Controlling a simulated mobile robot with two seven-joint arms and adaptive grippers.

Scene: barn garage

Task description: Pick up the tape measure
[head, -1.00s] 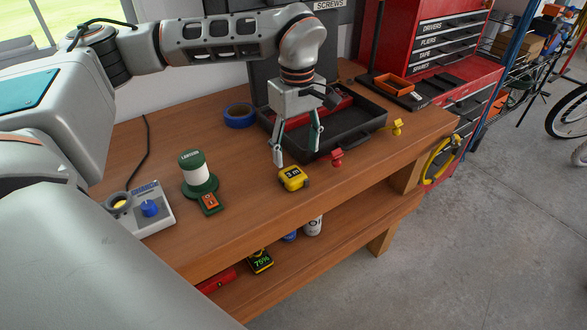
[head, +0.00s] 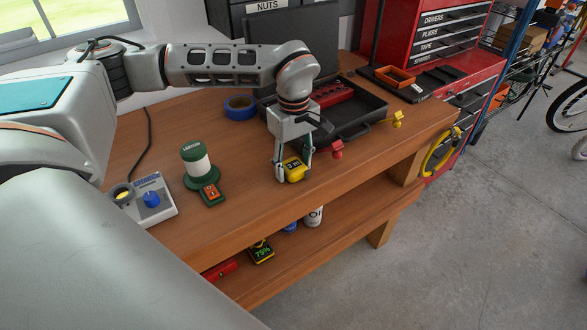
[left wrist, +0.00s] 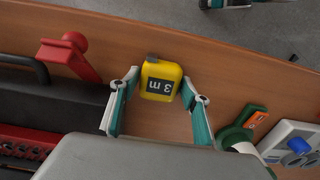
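The yellow tape measure (head: 295,172), with a black "3 m" label, sits on the wooden workbench near its front edge. It also shows in the left wrist view (left wrist: 161,80). My left gripper (head: 292,176) points down over it, with one finger on each side. I cannot tell how far the fingertips are above the bench.
A black open case (head: 350,126) lies behind, with a red clamp-like piece (head: 337,149) beside it. Blue tape (head: 240,108) lies at the back. A lower shelf holds several items.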

